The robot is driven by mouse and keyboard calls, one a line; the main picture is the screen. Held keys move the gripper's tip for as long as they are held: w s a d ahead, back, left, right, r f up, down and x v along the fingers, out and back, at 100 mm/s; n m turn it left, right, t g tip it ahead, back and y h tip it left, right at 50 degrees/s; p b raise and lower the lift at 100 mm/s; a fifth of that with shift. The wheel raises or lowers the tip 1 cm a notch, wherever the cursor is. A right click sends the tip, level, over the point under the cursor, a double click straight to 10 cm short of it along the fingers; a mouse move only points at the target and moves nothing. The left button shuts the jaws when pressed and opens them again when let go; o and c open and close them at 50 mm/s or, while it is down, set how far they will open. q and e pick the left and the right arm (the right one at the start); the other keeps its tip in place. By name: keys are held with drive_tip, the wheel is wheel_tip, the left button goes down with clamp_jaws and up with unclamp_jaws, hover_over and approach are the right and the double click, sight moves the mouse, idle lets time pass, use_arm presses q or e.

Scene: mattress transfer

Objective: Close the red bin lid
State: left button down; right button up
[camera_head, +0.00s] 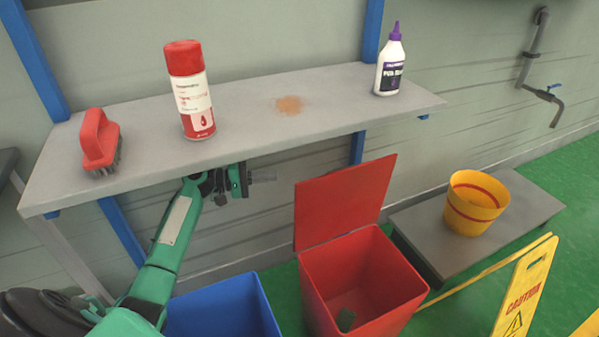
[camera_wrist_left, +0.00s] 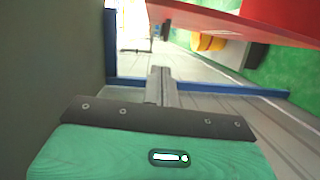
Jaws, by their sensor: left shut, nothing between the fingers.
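The red bin (camera_head: 362,277) stands on the green floor below the shelf, with a small dark item (camera_head: 346,319) inside. Its red lid (camera_head: 345,203) is raised, standing up at the back edge of the bin. My left gripper (camera_head: 268,177) is shut and empty, under the shelf's front edge and left of the lid, apart from it. In the left wrist view the gripper's fingers (camera_wrist_left: 163,84) point ahead, and a red panel (camera_wrist_left: 240,22), likely the lid, crosses the top right. My right gripper is not in view.
The grey shelf (camera_head: 240,146) above my left arm carries a red brush, a red-and-white can and a white bottle. A blue bin (camera_head: 222,308) stands left of the red bin. A yellow bucket (camera_head: 475,203) on a low grey platform and a yellow caution sign (camera_head: 524,290) are on the right.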

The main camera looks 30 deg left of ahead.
use_arm(q)
drive_tip(key=w+d, duration=0.3)
drive_tip(key=d, duration=0.7)
drive_tip(key=shift+w+d, duration=0.3)
drive_tip(key=shift+w, duration=0.1)
drive_tip(key=shift+r, duration=0.1)
